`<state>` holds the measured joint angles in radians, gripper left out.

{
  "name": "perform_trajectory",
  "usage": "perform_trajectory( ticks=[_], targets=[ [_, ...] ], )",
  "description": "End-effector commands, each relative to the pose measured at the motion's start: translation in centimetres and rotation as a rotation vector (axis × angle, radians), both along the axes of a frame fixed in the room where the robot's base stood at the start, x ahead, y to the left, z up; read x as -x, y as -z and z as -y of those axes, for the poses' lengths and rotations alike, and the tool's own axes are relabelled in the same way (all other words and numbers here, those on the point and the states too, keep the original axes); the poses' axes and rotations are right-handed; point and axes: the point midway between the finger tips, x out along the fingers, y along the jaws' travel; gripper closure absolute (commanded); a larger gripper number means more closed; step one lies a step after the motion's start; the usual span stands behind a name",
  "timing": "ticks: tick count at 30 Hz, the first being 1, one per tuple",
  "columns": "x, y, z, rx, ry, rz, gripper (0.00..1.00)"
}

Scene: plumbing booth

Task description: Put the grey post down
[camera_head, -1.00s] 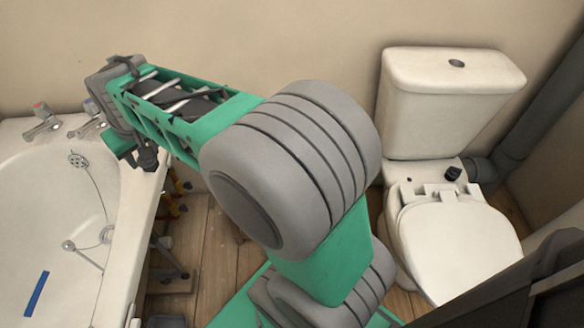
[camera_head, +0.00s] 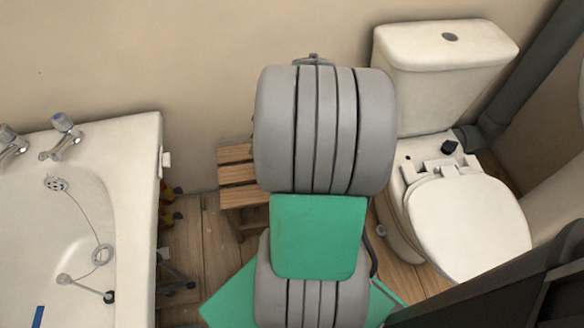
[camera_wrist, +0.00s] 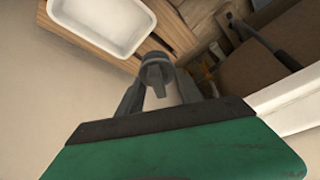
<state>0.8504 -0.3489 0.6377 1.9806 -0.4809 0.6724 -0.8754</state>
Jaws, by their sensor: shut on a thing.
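The grey post (camera_wrist: 155,75) shows in the wrist view as a small dark grey piece between the fingertips. My gripper (camera_wrist: 158,88) is shut on it. The post's full length cannot be made out from this angle. Below it in the wrist view is a wooden slatted surface with a white tray (camera_wrist: 103,22) on it, to the upper left of the post. The post looks apart from the tray. In the head view my own arm hides both gripper and post.
A wooden slatted stand (camera_head: 238,178) stands against the wall, partly behind my arm. A white bath (camera_head: 135,215) with taps is on the left. A toilet (camera_head: 470,225) with its lid down is on the right. Bare wooden floor (camera_head: 218,245) shows between.

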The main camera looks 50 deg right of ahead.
Motion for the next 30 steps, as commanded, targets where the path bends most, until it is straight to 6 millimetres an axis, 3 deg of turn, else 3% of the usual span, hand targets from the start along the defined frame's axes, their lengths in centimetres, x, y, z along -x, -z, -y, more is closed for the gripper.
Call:
perform_trajectory(
  ticks=[1, 3, 6, 10, 14, 21, 25, 30],
  targets=[
    [2.6, 1.4, 1.6, -0.007, -0.025, -0.002, 0.96],
    [5.6, 2.9, 2.7, -0.005, -0.087, -0.002, 0.96],
    [8.8, 4.3, 3.4, -0.001, -0.154, 0.001, 0.96],
    [10.1, 5.4, 3.6, 0.002, -0.2, 0.0, 0.96],
    [7.6, 7.0, 4.2, 0.002, -0.211, 0.001, 0.96],
    [1.1, 10.5, 5.8, 0.002, -0.208, -0.002, 0.96],
    [-1.1, 13.2, 6.4, 0.002, -0.205, -0.002, 0.96],
    [-2.5, 14.6, 6.8, 0.004, -0.204, -0.001, 0.96]
  ],
)
